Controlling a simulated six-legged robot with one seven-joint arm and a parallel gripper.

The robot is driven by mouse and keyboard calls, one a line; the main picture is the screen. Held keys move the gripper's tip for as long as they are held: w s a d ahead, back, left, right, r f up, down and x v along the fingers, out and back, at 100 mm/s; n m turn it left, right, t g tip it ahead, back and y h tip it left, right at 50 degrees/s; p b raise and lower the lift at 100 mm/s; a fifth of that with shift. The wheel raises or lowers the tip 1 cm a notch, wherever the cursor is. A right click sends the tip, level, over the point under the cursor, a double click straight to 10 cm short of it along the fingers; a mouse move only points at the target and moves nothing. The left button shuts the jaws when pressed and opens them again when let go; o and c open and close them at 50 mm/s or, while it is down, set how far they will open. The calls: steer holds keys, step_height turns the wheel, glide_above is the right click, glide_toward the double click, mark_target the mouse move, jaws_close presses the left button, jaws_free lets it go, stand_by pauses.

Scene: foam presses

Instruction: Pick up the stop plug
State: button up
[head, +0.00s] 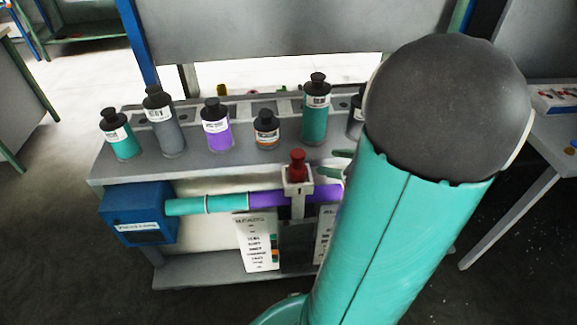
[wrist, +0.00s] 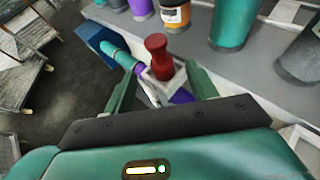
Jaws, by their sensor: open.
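The stop plug is a red knobbed piece (head: 298,165) standing upright in a white holder (head: 297,187) on a teal and purple pipe. In the wrist view the red plug (wrist: 157,57) stands ahead of my gripper, between the lines of its two fingers. My gripper (wrist: 160,85) is open, with one green finger on each side of the white holder. Nothing is between the fingertips that I can see gripped. In the head view my arm hides most of my gripper; only green fingertips (head: 338,163) show, just right of the plug.
Several bottles, among them a purple one (head: 216,127) and a teal one (head: 315,112), stand on the grey bench (head: 195,165) behind the pipe. A blue box (head: 138,215) holds the pipe's left end. A white label card (head: 258,241) hangs below the pipe.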

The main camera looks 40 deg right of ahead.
mark_target(293, 158)
steer(key=x, duration=0.8)
steer(key=shift+a, duration=0.1)
steer(key=shift+x, duration=2.7)
steer(key=shift+s+a+f, duration=0.1)
jaws_close()
